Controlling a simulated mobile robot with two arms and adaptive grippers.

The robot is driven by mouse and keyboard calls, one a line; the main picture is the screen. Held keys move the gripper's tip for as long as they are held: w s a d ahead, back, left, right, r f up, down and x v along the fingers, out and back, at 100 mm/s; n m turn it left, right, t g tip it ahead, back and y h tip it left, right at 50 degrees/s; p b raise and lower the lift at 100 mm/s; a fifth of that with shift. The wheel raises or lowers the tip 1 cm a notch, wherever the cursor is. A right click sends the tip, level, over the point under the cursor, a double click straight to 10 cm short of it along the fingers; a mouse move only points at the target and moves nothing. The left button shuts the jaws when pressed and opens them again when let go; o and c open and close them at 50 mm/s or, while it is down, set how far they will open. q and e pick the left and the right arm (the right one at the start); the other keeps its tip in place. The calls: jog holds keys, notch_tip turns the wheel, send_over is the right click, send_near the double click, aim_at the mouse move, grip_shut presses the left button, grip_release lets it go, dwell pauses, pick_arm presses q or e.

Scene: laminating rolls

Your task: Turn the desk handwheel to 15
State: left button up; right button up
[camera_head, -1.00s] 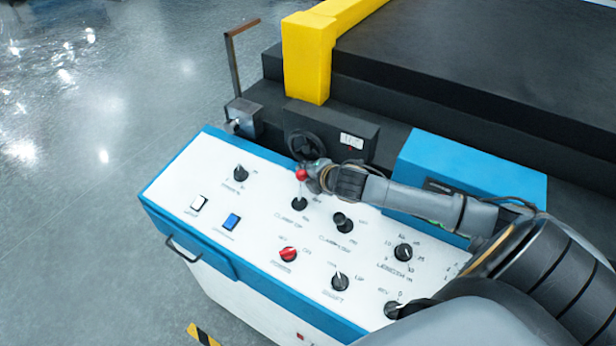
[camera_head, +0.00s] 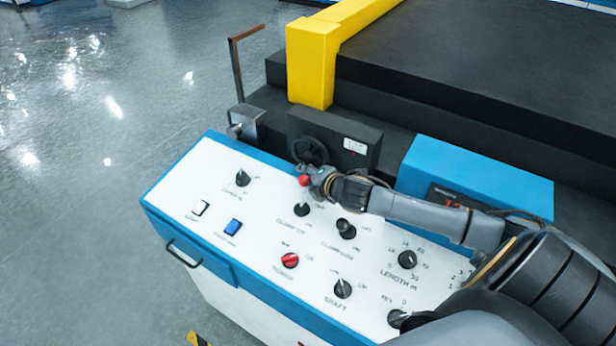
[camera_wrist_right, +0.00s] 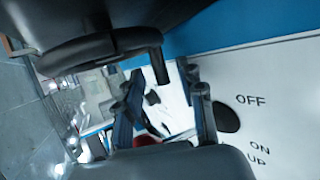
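The black handwheel (camera_head: 310,151) is on the front of a dark box (camera_head: 366,146) behind the white control panel. The box has a small white scale plate (camera_head: 355,146); its reading is too small to make out. My right gripper (camera_head: 311,176) is just in front of and below the wheel, above the panel. In the right wrist view the dark wheel rim (camera_wrist_right: 105,48) and its peg handle (camera_wrist_right: 158,66) are close, at the top. There my right gripper (camera_wrist_right: 162,105) is open, with the peg just beyond the gap between its fingers. I cannot tell if they touch. My left gripper is not in view.
The white panel (camera_head: 262,213) carries several knobs, a red-topped lever (camera_head: 303,181) beside the gripper, and a red switch (camera_head: 290,260). A blue box (camera_head: 480,180) stands behind my right arm. A yellow post (camera_head: 310,65) rises behind the wheel. Open floor lies left.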

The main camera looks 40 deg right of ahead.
jog(key=shift+s, duration=0.1)
jog(key=v, duration=1.1)
jog(key=shift+s+r, duration=0.3)
jog(key=shift+s, duration=0.05)
jog(key=shift+w, duration=0.1)
